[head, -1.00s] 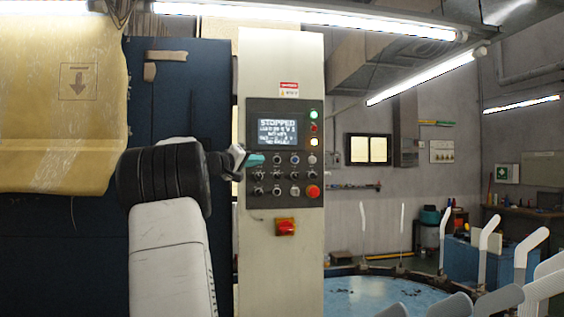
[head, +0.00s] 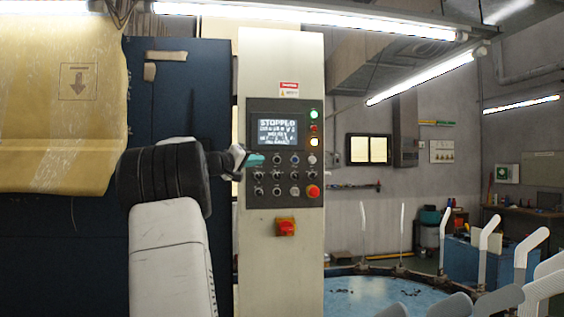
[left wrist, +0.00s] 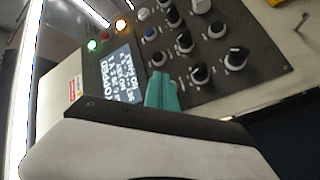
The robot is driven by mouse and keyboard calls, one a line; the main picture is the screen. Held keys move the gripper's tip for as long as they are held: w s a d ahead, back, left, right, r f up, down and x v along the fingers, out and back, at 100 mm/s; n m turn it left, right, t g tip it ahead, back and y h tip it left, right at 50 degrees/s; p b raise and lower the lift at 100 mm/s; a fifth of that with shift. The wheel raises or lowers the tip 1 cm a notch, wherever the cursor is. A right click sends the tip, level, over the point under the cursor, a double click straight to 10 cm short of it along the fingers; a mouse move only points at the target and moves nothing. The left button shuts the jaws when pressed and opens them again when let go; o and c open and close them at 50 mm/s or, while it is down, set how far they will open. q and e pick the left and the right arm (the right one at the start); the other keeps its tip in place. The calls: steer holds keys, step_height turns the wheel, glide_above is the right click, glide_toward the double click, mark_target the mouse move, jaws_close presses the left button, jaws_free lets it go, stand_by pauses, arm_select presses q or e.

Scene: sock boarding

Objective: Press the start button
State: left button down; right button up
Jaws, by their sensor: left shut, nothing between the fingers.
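The control panel (head: 284,177) is dark grey, on a tall pale cabinet. Its screen (head: 277,131) reads STOPPED. Below are rows of round buttons and knobs; their labels are too small to read, so I cannot tell which is start. The left wrist view shows a blue button (left wrist: 150,33), a white button (left wrist: 143,14) and a round button (left wrist: 158,58) beside my fingertips. My left gripper (head: 255,159), with teal fingertips, is shut and empty at the left end of the top row. In the left wrist view its tips (left wrist: 160,88) hide part of the panel; contact is unclear. My right gripper is out of view.
Green, red and amber lamps (head: 314,128) line the screen's right side. A blue round table (head: 375,297) with upright white sock boards stands at right.

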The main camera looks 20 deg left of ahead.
arm_select(q)
steer(key=shift+w+a, duration=0.1)
stand_by(0.3)
steer(key=shift+w+a, duration=0.15)
steer(key=shift+w, duration=0.1)
steer(key=shift+w+a, duration=0.2)
steer(key=shift+w, duration=0.15)
stand_by(0.7)
steer(key=shift+s+d, duration=0.1)
steer(key=shift+s, duration=0.05)
steer(key=shift+s+d, duration=0.35)
steer(key=shift+s, duration=0.2)
steer(key=s+d, duration=0.1)
steer(key=s, duration=0.2)
steer(key=s+d, duration=0.1)
steer(key=shift+s+d, duration=0.15)
steer(key=shift+d, duration=0.15)
stand_by(0.3)
stand_by(0.6)
